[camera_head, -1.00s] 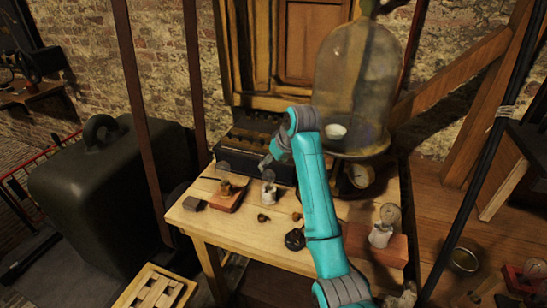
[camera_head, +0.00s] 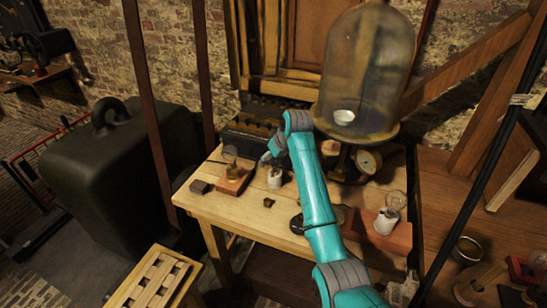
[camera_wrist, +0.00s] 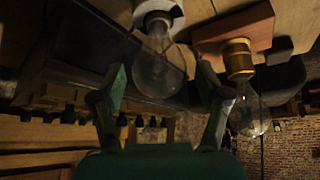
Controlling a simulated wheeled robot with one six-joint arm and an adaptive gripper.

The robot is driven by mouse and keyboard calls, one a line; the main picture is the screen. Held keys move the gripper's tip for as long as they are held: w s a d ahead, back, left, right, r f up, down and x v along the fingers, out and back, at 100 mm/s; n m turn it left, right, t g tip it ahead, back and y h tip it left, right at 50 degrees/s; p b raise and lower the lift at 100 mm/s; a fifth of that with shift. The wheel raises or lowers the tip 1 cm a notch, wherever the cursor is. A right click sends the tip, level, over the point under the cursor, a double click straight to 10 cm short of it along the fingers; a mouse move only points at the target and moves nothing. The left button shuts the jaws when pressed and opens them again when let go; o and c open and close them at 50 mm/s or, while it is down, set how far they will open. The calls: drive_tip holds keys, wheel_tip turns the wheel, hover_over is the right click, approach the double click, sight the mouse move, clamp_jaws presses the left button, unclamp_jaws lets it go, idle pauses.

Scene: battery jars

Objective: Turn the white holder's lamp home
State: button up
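The white holder (camera_head: 274,181) stands on the wooden bench, and my gripper (camera_head: 268,158) is just above it in the head view. In the wrist view, the holder (camera_wrist: 158,13) is at the top, with a clear glass lamp (camera_wrist: 160,68) seated in its mouth. My gripper (camera_wrist: 162,88) is open. Its two fingers stand on either side of the lamp's glass in the picture, with gaps visible on both sides. I cannot tell how deep the glass sits between them. In the head view the lamp is mostly hidden by my gripper.
A brass holder (camera_wrist: 238,58) with its own lamp (camera_wrist: 250,110) stands close beside, on a reddish block (camera_head: 232,186). Another white holder (camera_head: 386,221) stands at the bench's right. A glass bell jar (camera_head: 365,75) and a dark slotted box (camera_head: 262,118) stand behind.

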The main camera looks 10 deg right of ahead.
drive_tip(key=c, duration=1.2)
drive_tip(key=m+h, duration=0.1)
drive_tip(key=m, duration=0.1)
drive_tip(key=shift+m, duration=0.3)
drive_tip(key=shift+c, duration=0.2)
drive_tip(key=m+h, duration=0.1)
drive_tip(key=m, duration=0.1)
drive_tip(key=m+h, duration=0.1)
drive_tip(key=shift+d+m, duration=0.35)
drive_tip(key=shift+m, duration=0.05)
drive_tip(key=m+h, duration=0.2)
drive_tip(key=m, duration=0.1)
drive_tip(key=shift+s+m, duration=0.1)
drive_tip(key=shift+m, duration=0.3)
drive_tip(key=shift+s+d+m+g+h, duration=0.15)
drive_tip(key=shift+m+g+h, duration=0.15)
drive_tip(key=shift+m, duration=0.35)
drive_tip(key=shift+w+d+m+g+h, duration=0.15)
drive_tip(key=shift+m+g+h, duration=0.15)
drive_tip(key=shift+m, duration=0.35)
drive_tip(key=shift+s, duration=0.1)
drive_tip(key=m+g, duration=0.1)
drive_tip(key=m, duration=0.1)
drive_tip(key=shift+m+h, duration=0.4)
drive_tip(key=shift+s+d+m+g+h, duration=0.1)
drive_tip(key=shift+s+m+g+h, duration=0.1)
drive_tip(key=shift+m+g, duration=0.35)
drive_tip(key=shift+s+m+g+h, duration=0.1)
drive_tip(key=shift+m+g+h, duration=0.15)
drive_tip(key=shift+m, duration=0.6)
